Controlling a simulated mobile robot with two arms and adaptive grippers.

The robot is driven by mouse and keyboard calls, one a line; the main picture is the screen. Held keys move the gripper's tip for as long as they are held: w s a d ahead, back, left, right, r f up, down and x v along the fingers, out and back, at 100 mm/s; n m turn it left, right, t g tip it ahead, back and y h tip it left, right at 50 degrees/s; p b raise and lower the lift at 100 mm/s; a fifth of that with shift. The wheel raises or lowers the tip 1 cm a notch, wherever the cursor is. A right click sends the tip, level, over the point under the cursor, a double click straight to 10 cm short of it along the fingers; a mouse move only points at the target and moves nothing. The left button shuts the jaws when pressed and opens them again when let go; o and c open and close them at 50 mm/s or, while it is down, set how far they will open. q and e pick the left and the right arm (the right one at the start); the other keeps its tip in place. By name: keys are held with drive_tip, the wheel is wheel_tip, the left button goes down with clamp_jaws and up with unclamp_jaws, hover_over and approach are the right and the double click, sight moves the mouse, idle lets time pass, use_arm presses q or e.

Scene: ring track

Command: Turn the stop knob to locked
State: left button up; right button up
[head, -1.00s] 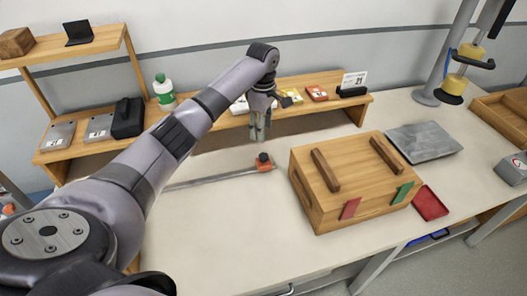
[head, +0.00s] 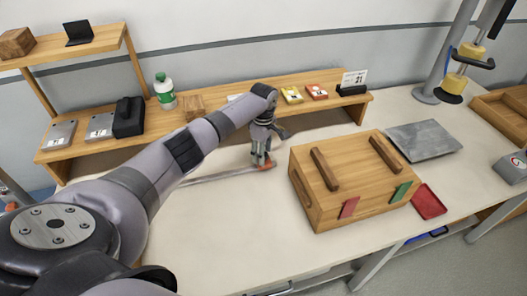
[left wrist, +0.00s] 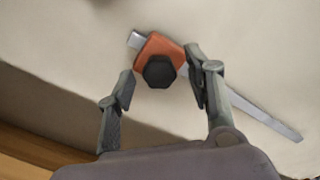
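The stop is an orange block (left wrist: 150,50) on a flat metal rail (left wrist: 262,115), with a black faceted knob (left wrist: 159,71) on top. In the head view the orange block (head: 270,166) shows partly beside my gripper, and the knob is mostly hidden by it. My left gripper (head: 262,162) is down at the stop. In the left wrist view its fingers (left wrist: 160,70) are apart, one on each side of the knob, with visible gaps. I cannot tell any lock mark on the knob. My right gripper is not in view.
A wooden box (head: 340,185) with two dark bars stands close to the right of the stop. A wooden shelf (head: 225,115) with a bottle (head: 164,92) and small boxes runs behind. A grey plate (head: 424,141) and red tray (head: 429,202) lie further right. The front table is clear.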

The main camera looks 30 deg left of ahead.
use_arm(q)
clamp_jaws()
idle(0.4)
